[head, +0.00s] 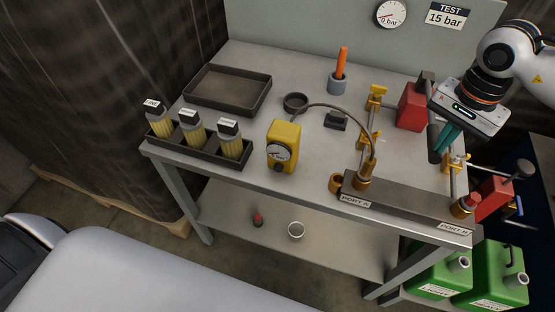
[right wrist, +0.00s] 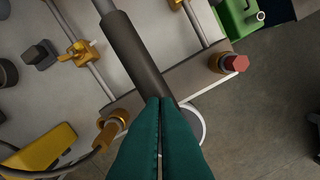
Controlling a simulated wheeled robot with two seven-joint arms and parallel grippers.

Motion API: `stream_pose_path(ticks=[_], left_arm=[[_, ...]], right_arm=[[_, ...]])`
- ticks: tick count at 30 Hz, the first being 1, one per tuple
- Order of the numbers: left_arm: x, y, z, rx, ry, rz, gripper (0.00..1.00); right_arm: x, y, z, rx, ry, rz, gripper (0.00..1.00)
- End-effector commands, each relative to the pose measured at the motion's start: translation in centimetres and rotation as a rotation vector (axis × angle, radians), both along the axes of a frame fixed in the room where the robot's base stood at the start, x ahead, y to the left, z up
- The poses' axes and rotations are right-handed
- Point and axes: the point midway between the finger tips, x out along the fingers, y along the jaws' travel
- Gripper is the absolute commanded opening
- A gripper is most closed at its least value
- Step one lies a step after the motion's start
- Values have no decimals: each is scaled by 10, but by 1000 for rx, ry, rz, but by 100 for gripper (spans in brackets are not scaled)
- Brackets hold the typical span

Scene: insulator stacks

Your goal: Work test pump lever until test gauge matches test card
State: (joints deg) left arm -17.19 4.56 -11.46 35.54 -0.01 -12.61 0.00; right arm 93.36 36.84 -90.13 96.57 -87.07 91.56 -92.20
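The test gauge (head: 390,14) on the back panel has its needle near the bottom left and reads "0 bar". The test card (head: 447,15) beside it reads "TEST 15 bar". A red pump-like body (head: 411,107) stands at the table's back right. A dark cylindrical lever grip (head: 434,145) is beside my right gripper (head: 440,152); the grip also shows in the right wrist view (right wrist: 133,48). My right gripper's teal fingers are together, their tips over or against the grip's near end; contact is unclear. My left gripper is out of view.
Brass valves (head: 376,95) and pipes stand left of the gripper. A manifold bar (head: 405,203) labelled PORT A and PORT B lies at the front, a hose joining its left end. A yellow gauge unit (head: 284,146), filter rack (head: 205,150) and empty tray (head: 228,90) are left.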

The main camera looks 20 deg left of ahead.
Motion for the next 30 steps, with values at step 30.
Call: stream_pose_path(ticks=[30], left_arm=[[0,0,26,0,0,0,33]], right_arm=[[0,0,47,-1,2,1,0]])
